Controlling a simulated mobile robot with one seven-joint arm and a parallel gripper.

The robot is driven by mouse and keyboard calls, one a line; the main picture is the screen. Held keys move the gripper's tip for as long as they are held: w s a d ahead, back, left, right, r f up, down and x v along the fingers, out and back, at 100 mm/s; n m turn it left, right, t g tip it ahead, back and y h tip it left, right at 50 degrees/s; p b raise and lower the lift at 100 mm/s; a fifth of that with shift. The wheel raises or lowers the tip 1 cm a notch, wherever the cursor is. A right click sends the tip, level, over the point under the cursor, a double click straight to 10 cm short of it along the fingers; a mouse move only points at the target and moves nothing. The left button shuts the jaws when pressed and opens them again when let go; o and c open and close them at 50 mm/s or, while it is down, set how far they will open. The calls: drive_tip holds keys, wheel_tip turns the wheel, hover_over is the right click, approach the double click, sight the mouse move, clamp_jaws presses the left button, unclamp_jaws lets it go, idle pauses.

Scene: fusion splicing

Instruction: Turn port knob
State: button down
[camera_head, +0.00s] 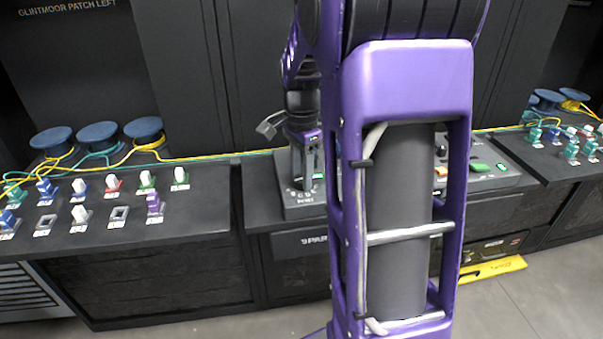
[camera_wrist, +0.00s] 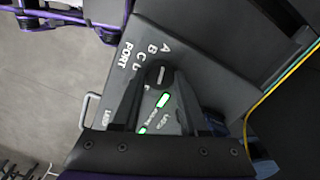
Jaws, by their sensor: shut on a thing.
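The port knob (camera_wrist: 157,70) is a dark round knob with a pale pointer line, in the upper middle of the wrist view. The letters A, B, C, D and the word PORT are printed beside it on the grey splicer panel (camera_wrist: 215,60). My gripper (camera_wrist: 156,82) points down at the panel, with its two dark fingers shut on the knob from both sides. In the head view my gripper (camera_head: 305,182) is over the left part of the splicer panel (camera_head: 293,207). There the knob is hidden by the fingers, and my arm covers the panel's middle.
Green-lit marks (camera_wrist: 162,100) show between the fingers. A metal handle (camera_wrist: 92,108) stands at the panel's edge. A left bench (camera_head: 120,240) carries several coloured connectors and blue spools (camera_head: 97,134). Yellow and teal fibres run behind the panel. A green button (camera_head: 480,167) is at the panel's right.

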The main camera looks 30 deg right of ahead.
drive_tip(key=shift+r+n, duration=0.1)
drive_tip(key=shift+n, duration=0.3)
drive_tip(key=n+p, duration=0.2)
drive_tip(key=n, duration=0.2)
drive_tip(key=n+p, duration=0.2)
drive_tip(key=n, duration=0.5)
idle(0.6)
drive_tip(key=shift+c, duration=2.2)
unclamp_jaws()
wheel_tip(320, 180, up, 17)
drive_tip(key=p, duration=0.2)
drive_tip(key=shift+r, duration=0.15)
